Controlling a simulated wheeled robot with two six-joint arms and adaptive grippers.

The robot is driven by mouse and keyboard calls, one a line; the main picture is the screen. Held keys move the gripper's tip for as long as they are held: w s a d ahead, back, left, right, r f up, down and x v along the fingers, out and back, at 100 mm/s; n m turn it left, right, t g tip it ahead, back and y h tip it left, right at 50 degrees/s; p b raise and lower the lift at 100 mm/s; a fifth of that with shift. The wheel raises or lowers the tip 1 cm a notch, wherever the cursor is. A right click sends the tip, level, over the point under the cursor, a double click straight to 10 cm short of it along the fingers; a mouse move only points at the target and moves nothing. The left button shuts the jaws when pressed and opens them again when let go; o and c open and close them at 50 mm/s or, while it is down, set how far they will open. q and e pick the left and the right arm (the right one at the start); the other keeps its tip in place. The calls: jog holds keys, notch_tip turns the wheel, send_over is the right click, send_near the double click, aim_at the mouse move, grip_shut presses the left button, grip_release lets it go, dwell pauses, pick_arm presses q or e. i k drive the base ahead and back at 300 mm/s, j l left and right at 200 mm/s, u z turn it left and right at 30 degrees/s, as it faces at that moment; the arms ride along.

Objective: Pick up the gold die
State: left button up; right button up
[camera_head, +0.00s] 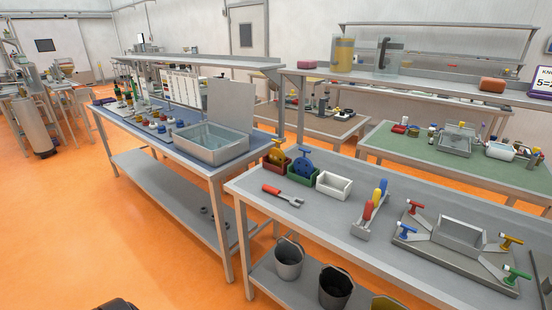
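I cannot make out a gold die anywhere in the head view. Small items stand on the blue-topped bench (170,147) at the left and on the green-topped bench (465,170) at the right, but they are too small to identify one by one. A dark rounded shape (117,304) shows at the bottom edge; I cannot tell what it is. Neither of my grippers can be recognised in this view.
A grey bench (330,222) at the front right holds red, green and white bins (334,185), a red-handled wrench (283,195) and a metal tray (460,236) among colored taps. Buckets (288,259) stand on its lower shelf. Orange floor (60,230) at the left is clear.

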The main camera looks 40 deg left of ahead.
aim_at(277, 156)
jog(key=u, duration=1.25)
jog(key=z, duration=2.2)
jog(key=u, duration=2.2)
